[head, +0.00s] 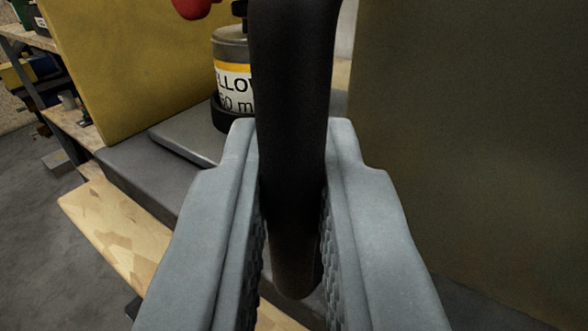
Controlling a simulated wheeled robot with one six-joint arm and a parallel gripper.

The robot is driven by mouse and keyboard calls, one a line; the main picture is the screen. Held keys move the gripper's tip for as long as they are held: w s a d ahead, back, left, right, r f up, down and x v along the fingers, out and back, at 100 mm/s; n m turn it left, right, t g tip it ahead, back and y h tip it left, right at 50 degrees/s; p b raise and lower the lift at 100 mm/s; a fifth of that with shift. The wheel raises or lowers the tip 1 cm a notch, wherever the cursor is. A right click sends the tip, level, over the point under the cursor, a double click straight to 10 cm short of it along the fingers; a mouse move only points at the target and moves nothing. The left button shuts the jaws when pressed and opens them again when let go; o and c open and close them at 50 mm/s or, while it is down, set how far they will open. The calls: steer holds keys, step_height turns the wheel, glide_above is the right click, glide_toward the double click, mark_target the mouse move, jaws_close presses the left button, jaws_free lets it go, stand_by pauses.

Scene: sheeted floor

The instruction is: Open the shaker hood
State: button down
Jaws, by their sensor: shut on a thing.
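My gripper (292,160) fills the lower middle of the head view. Its two grey fingers are shut on a thick black bar, the shaker hood's handle (294,80), which stands roughly upright in the picture between them. The lower end of the handle shows below the fingertips, and its top bends near the upper edge. A large yellowish see-through panel (470,150) on the right looks like part of the shaker hood. The shaker (150,185) shows as a dark grey base with a lighter plate behind my gripper. The handle and fingers hide part of it.
A labelled flask (230,75) in a dark holder stands on the plate, partly hidden by the handle. A red object (192,8) is at the top. A yellow panel (130,60) stands at left. A wooden bench edge (115,225) runs below; shelves (50,90) stand far left.

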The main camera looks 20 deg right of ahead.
steer(key=c, duration=1.5)
jaws_free()
steer(key=shift+c, duration=0.2)
steer(key=shift+s, duration=0.1)
steer(key=v, duration=1.7)
steer(key=shift+s+a, duration=0.1)
steer(key=s+a+r+n+y, duration=0.2)
steer(key=s+a+r+y, duration=0.1)
steer(key=s, duration=0.6)
steer(key=s+a+r+n+y, duration=0.2)
steer(key=s+r, duration=0.3)
steer(key=s, duration=0.4)
steer(key=shift+s+a+y, duration=0.4)
steer(key=shift+a+y, duration=0.2)
